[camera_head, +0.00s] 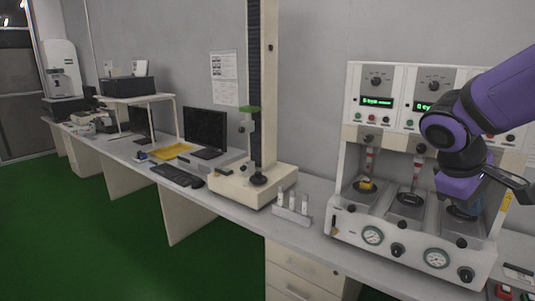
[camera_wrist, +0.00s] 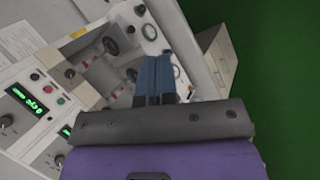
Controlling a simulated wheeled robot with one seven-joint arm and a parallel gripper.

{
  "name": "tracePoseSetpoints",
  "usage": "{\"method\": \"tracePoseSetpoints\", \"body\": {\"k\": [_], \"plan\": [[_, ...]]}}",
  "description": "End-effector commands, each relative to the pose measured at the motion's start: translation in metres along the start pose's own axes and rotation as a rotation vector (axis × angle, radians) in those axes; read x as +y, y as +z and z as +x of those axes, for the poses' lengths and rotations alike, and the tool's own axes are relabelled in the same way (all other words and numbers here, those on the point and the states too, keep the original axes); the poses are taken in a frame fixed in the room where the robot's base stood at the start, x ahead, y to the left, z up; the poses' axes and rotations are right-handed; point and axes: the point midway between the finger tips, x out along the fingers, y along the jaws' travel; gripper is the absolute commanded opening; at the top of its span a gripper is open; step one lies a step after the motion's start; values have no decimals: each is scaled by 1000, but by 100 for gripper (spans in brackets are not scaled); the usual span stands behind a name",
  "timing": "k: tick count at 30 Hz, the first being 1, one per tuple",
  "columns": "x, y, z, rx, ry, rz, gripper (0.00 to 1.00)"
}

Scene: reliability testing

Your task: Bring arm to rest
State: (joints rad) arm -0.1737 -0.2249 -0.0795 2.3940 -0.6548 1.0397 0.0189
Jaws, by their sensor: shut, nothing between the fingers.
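My purple and black arm (camera_head: 480,115) reaches in from the right edge of the head view, bent in front of the white test machine.
The test machine (camera_head: 350,221) has green displays, knobs and gauges. Left of it stand a rack with small bottles (camera_head: 291,214), a tall column tester (camera_head: 250,184), a keyboard (camera_head: 177,176) and a monitor (camera_head: 206,128). The green floor (camera_head: 110,245) in front of the bench is clear.

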Motion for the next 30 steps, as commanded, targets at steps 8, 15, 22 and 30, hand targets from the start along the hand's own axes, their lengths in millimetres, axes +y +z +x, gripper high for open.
{"method": "tracePoseSetpoints", "body": {"k": [8, 15, 22, 30], "plan": [[-29, 47, -40, 197, -200, 258, 0], [-56, 75, -71, 371, -350, 445, 0], [-70, 87, -87, 464, -426, 535, 0], [-72, 88, -89, 476, -436, 547, 0]]}}
